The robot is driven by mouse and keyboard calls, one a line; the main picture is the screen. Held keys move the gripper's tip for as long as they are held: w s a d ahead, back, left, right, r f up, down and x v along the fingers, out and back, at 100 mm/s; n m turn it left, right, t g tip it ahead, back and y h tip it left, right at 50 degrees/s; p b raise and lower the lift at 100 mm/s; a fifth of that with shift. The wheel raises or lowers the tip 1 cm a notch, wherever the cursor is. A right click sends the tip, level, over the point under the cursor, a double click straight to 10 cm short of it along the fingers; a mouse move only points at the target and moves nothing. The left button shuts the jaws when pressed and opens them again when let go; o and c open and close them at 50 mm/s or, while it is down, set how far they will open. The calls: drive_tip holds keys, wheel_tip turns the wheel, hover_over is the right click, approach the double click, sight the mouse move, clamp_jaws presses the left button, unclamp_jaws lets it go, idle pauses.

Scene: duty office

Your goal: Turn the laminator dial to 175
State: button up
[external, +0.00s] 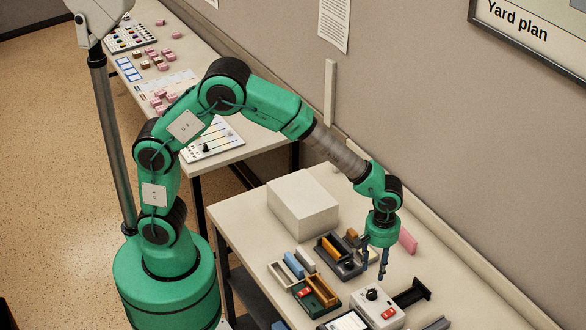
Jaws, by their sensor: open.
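A small light-grey box (360,306) with a black round dial (371,294) on its top sits near the lower right of the desk; it appears to be the laminator. A red switch (388,313) is beside the dial. The dial's numbers and pointer are too small to read. My gripper (374,276) points down with its fingers apart and empty. In the picture its tips appear just above the dial; I cannot tell the exact gap or whether they touch it.
A dark tray (349,268) with coloured blocks and a green tray (322,298) stand left of the box. A black piece (412,292) lies to its right. A white block (302,205) stands at the back left. The wall runs along the right.

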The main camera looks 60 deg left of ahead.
sight(372, 292)
wheel_tip(372, 292, down, 12)
drive_tip(key=shift+r, duration=0.15)
idle(0.4)
drive_tip(key=shift+c, duration=0.5)
clamp_jaws()
